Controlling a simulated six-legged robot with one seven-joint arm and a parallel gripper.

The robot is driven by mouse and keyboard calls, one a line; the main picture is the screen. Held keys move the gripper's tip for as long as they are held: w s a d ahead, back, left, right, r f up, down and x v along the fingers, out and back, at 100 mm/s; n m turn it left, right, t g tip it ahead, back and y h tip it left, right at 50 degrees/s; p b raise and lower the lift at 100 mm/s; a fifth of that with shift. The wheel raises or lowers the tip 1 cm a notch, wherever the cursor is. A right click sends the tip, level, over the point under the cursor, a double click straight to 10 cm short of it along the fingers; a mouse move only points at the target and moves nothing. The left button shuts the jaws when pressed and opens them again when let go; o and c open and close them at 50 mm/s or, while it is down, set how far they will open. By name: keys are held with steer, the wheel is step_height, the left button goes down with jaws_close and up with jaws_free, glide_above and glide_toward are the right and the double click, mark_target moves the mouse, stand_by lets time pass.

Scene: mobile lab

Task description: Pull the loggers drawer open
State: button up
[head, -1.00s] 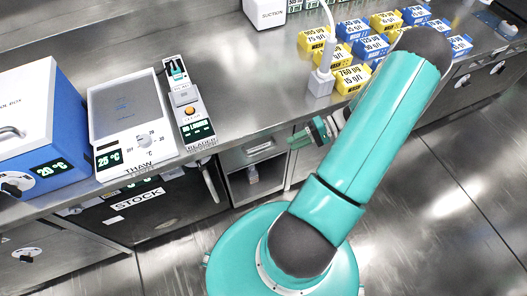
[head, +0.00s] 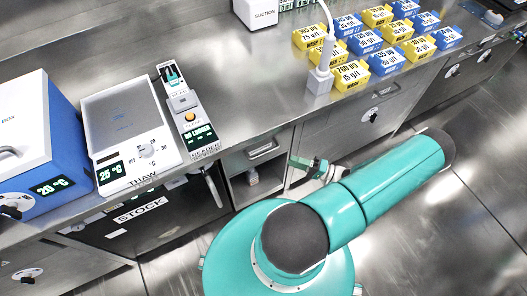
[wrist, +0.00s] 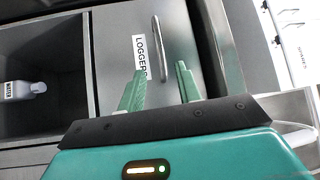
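The loggers drawer (head: 240,160) is a grey metal front under the bench, above an open compartment, and looks shut. Its bar handle (head: 264,148) shows in the head view. In the wrist view the drawer front (wrist: 112,40) carries a white LOGGERS label (wrist: 140,52), and the handle (wrist: 160,50) stands beside it. My gripper (wrist: 160,82) is open, with one green finger on each side of the handle's near end. I cannot tell whether the fingers touch anything. In the head view my gripper (head: 306,164) is just right of the drawer.
The open compartment (wrist: 40,90) holds a small labelled bottle (wrist: 25,90). The STOCK door (head: 150,215) is to the left. On the bench (head: 235,85) stand a thaw plate (head: 125,115), a reader (head: 190,115), a blue box (head: 50,130) and several yellow and blue blocks (head: 352,73).

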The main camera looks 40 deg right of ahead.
mark_target(266, 152)
steer(key=x, duration=1.2)
steer(key=shift+f, duration=0.1)
jaws_close()
